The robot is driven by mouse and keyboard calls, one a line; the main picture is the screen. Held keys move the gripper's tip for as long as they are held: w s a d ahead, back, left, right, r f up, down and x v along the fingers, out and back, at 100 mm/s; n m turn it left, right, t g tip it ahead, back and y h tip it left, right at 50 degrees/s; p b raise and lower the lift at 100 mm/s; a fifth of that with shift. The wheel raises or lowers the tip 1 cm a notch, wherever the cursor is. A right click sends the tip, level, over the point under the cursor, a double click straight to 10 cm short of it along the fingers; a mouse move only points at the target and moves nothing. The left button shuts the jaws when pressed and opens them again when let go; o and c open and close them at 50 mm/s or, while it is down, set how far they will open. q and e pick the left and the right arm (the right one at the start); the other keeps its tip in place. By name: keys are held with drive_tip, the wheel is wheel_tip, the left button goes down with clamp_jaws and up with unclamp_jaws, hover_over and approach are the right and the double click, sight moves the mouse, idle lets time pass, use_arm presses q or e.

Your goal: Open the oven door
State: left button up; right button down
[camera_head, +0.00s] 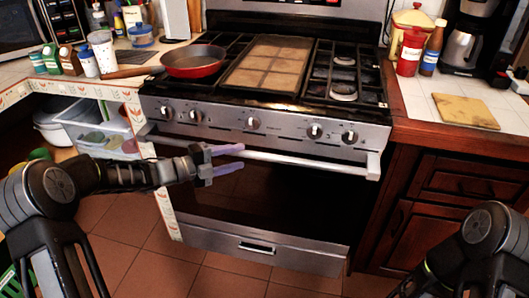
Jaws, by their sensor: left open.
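The oven (217,121) stands in the middle of the view, with a steel front and a row of knobs. Its door (290,205) has dark glass and is closed. A long pale horizontal handle (310,161) runs along the top of the door. My left gripper (238,156) is open in front of the left-middle part of the handle. One purple finger appears above the bar's line and the other below it. I cannot tell whether they touch the bar. My right arm shows at the lower right, but its gripper is not in view.
A red pan (193,62) sits on the stovetop, its handle sticking out left over the counter. A drawer (258,249) is below the oven door. Wooden cabinets (455,180) stand right. The tiled floor (205,278) in front is clear.

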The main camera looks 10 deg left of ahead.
use_arm(q)
drive_tip(key=x, duration=0.8)
drive_tip(key=shift+c, duration=0.3)
drive_tip(key=shift+s, duration=0.1)
clamp_jaws()
idle(1.1)
